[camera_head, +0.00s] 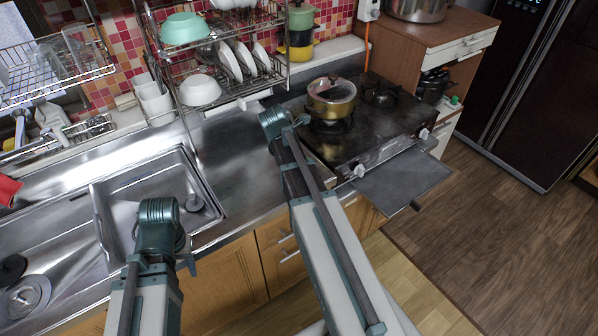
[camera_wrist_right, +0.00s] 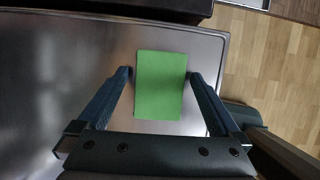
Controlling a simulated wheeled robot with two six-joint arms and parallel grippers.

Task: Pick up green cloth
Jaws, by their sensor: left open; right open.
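The green cloth (camera_wrist_right: 160,98) is a flat, bright green rectangle on the steel counter in the right wrist view. My right gripper (camera_wrist_right: 160,74) is open, with one finger on each side of the cloth. I cannot tell from this view how high the fingers are above the counter. In the head view the cloth does not show, and my right arm covers part of the counter by the stove. My left gripper (camera_head: 187,265) is open and only a small part of it shows, low by the counter's front edge, well away from the cloth.
The steel counter (camera_head: 235,150) has a sink (camera_head: 120,190) at left. A stove (camera_head: 385,125) with a lidded pot (camera_head: 331,98) stands right of my right arm. A dish rack (camera_head: 235,80) hangs behind. The counter's front edge is close to the cloth.

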